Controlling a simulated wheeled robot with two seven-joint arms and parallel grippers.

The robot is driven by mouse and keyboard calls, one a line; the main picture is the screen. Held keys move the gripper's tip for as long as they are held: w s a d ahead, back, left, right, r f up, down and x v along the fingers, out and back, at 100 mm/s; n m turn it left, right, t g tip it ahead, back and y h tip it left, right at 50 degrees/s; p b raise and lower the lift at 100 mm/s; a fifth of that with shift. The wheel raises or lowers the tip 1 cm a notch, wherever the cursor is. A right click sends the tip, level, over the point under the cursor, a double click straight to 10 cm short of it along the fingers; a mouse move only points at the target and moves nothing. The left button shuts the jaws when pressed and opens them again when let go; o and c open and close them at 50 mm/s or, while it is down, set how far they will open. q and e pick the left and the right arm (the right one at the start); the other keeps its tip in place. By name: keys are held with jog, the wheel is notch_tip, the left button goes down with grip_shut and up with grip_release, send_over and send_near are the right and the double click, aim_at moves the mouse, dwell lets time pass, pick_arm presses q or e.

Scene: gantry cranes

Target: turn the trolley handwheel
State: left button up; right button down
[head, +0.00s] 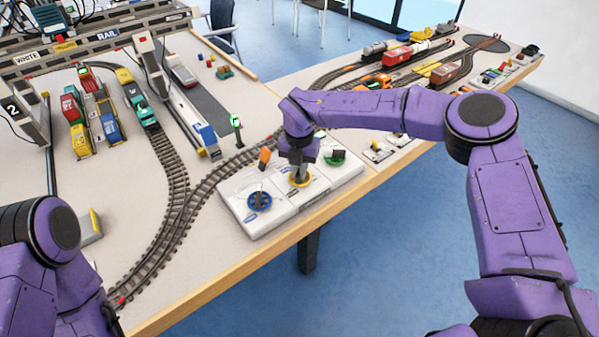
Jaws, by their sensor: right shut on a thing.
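A white control panel (292,208) near the table's front edge carries three handwheels. The blue handwheel (259,202) is at the left, the yellow handwheel (299,183) in the middle and the green handwheel (335,159) at the right. Their labels are too small to read, so I cannot tell which is the trolley one. My right gripper (300,175) points down and is shut on the yellow handwheel, hiding its middle. My left arm comes in at the lower left; its gripper does not show.
An orange lever (264,158) stands close left of my right gripper. Curved rail track (172,222) runs left of the panel. Stacked containers (92,112), a green-lit signal (236,124) and a gantry crane frame (95,48) stand behind. Trains (405,55) fill the far right.

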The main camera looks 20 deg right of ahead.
jog(key=shift+m, duration=0.3)
jog(key=c, duration=1.2)
grip_release()
jog(key=shift+w+f, duration=0.1)
jog(key=shift+o, duration=0.2)
notch_tip(320, 180, up, 11)
jog(key=b, duration=0.1)
jog(key=shift+f+b, duration=0.2)
jog(key=shift+b, duration=0.15)
